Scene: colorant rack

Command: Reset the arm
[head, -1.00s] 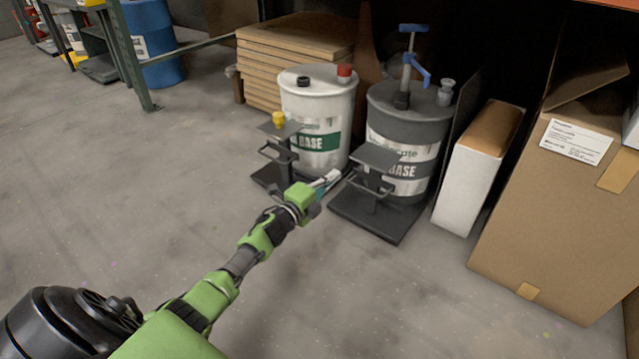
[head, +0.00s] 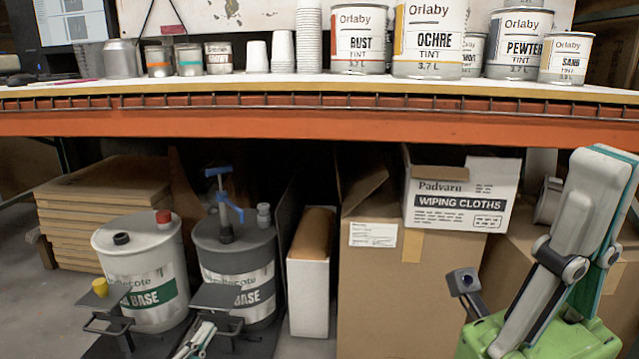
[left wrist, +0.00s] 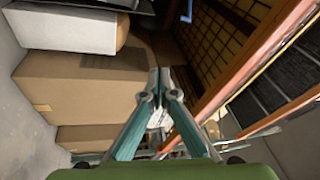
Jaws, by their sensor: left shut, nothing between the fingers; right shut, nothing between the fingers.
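My left gripper (head: 198,338) is at the bottom edge of the head view, in front of the drum stands, with only its front part in the frame. In the left wrist view its teal fingers (left wrist: 158,84) meet at the tips with nothing between them. My right gripper (head: 602,170) is large and close at the right of the head view, its pale fingers pointing up from a green body. It is shut and empty, and it covers part of the boxes behind it.
An orange-edged bench (head: 300,123) carries tint cans, cups and a monitor. Below it are a white drum (head: 150,270), a grey drum with a blue pump (head: 235,255), a cardboard box (head: 385,300) and a wiping cloths box (head: 455,200).

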